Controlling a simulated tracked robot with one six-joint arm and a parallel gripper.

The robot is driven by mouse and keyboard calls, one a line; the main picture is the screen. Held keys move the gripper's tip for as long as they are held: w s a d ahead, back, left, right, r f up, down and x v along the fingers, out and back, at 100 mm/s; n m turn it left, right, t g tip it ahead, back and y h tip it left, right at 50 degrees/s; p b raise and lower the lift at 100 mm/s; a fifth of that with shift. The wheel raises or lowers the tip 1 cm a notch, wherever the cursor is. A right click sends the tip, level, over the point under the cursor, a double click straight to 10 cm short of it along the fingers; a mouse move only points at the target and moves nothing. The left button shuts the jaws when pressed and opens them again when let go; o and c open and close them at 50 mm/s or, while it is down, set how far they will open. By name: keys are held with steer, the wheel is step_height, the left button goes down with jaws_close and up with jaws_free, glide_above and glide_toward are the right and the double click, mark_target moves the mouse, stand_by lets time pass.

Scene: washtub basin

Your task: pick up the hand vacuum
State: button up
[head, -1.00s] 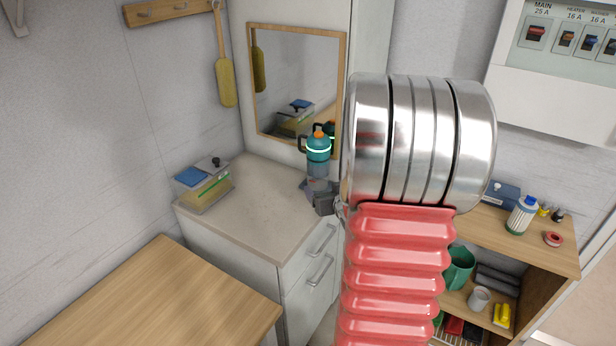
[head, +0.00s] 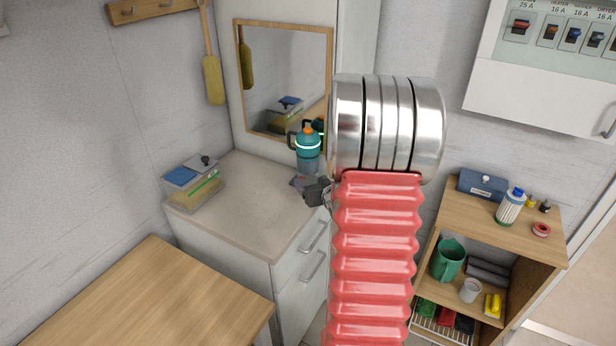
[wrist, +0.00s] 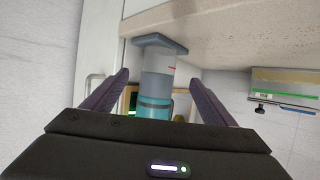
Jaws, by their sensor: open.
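The hand vacuum (head: 307,148) stands upright on the pale counter near the mirror. It has a teal body with a glowing ring, an orange top part, a dark handle and a clear lower section. In the wrist view the hand vacuum (wrist: 155,85) shows upside down, its grey end against the counter. My gripper (wrist: 160,78) is open, its two dark fingers appearing on either side of the vacuum, not closed on it. In the head view my gripper (head: 314,191) is a dark shape at the vacuum's lower right, partly hidden by my red arm.
The counter (head: 245,215) also holds a clear box with a blue item (head: 195,183) at its left. A mirror (head: 287,75) stands behind. A wooden table (head: 150,305) is at front left. A wooden shelf (head: 480,225) with several items stands at right.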

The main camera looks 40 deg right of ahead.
mark_target(311, 175)
steer(key=shift+x, duration=1.9)
steer(key=shift+x, duration=2.6)
steer(key=shift+r, duration=0.1)
steer(key=shift+r, duration=0.1)
steer(key=c, duration=1.3)
